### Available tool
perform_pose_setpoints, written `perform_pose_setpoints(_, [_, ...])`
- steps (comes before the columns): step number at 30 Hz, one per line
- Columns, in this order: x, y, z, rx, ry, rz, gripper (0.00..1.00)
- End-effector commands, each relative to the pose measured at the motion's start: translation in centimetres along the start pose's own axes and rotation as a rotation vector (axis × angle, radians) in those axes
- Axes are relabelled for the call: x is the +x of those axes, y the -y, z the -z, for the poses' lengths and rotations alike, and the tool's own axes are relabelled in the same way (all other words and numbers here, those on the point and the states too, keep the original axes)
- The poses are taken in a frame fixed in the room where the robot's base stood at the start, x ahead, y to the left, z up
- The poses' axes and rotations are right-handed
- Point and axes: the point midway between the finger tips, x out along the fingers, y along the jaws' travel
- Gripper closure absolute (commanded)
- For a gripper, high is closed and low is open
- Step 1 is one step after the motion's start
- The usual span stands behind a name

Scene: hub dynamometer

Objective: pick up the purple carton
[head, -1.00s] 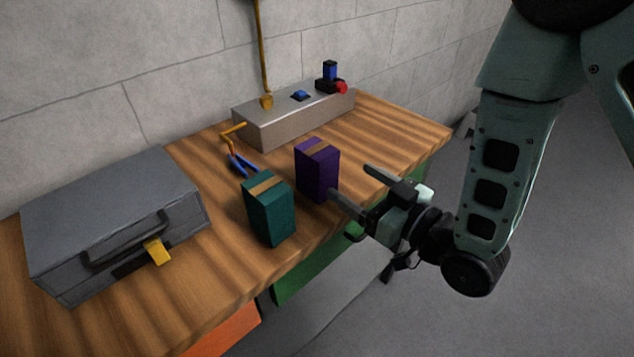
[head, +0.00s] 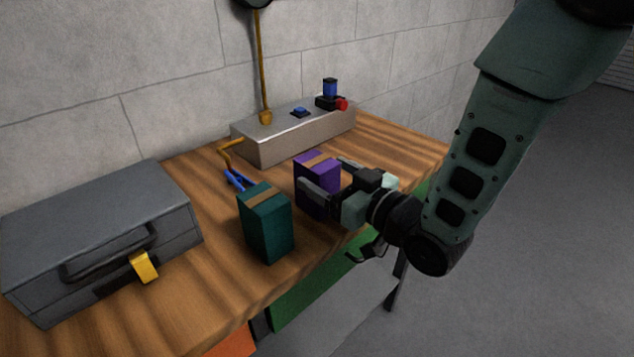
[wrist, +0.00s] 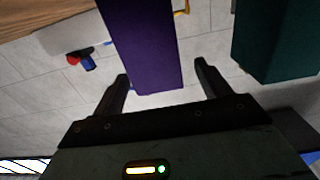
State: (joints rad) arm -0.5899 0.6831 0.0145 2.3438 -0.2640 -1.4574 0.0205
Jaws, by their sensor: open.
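The purple carton (head: 316,172) stands upright on the wooden workbench in the head view, with a tan strip across its top. My gripper (head: 326,178) is open, with one finger in front of the carton and the other on its far right side. In the wrist view the purple carton (wrist: 142,45) reaches between the two open fingers of my gripper (wrist: 162,80), with a gap visible on each side. I cannot tell whether either finger touches it.
A teal carton (head: 265,225) stands close to the left of the purple one; it also shows in the wrist view (wrist: 278,40). A grey toolbox (head: 100,235) is at the left.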

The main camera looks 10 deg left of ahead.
Motion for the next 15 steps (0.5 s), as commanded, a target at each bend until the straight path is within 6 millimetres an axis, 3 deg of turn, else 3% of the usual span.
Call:
perform_pose_setpoints(7, [3.3, -0.3, 0.2, 0.000, 0.000, 0.002, 0.24])
perform_pose_setpoints(15, [3.7, -0.3, 0.1, 0.000, 0.000, 0.001, 0.24])
